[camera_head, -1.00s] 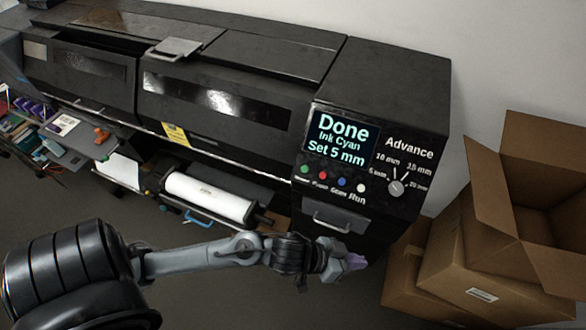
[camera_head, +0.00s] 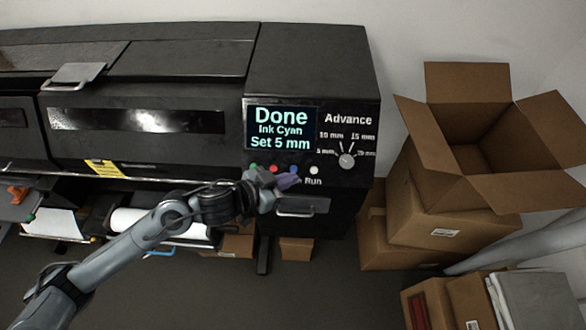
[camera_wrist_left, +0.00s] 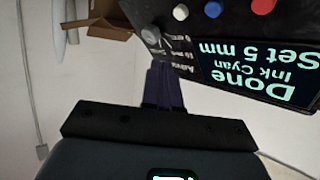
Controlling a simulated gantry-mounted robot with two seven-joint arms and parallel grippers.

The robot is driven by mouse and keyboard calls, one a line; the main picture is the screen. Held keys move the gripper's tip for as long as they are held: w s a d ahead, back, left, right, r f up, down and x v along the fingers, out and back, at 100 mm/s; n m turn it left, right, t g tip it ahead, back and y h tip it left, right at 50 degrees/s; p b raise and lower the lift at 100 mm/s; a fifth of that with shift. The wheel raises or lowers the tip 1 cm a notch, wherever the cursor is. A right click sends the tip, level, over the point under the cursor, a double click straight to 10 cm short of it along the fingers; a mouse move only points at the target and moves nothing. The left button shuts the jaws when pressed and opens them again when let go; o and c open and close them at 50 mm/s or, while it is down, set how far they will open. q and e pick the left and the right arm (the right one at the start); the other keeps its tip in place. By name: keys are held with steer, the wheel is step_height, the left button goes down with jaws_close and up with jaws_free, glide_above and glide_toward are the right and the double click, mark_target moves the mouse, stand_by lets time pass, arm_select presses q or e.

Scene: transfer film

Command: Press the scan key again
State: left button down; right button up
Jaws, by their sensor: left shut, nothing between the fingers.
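The black printer's control panel (camera_head: 330,147) has a row of round keys: green (camera_head: 253,167), red (camera_head: 273,169), blue (camera_head: 293,169) and white. The blue scan key also shows in the left wrist view (camera_wrist_left: 213,9), apart from the fingers. The screen (camera_head: 282,128) reads "Done, Ink Cyan, Set 5 mm". My left gripper (camera_head: 291,181) is shut and empty, its purple fingertips just below the blue key in the head view. It hides the labels except "Run". I cannot tell from the head view whether it touches the panel. My right gripper is not in view.
An Advance dial (camera_head: 347,161) sits right of the keys. A drawer handle (camera_head: 301,209) is below the gripper. An open cardboard box (camera_head: 440,125) stands on other boxes to the right. More cartons are at the lower right.

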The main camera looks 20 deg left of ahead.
mark_target(294, 169)
arm_select(q)
steer(key=shift+f, duration=0.1)
steer(key=w+a+f+b, duration=0.2)
steer(key=w+f+b, duration=0.4)
stand_by(0.6)
steer(key=shift+w+f, duration=0.1)
steer(key=shift+f, duration=0.05)
stand_by(2.0)
steer(key=shift+w+f, duration=0.15)
steer(key=shift+f, duration=0.05)
stand_by(0.4)
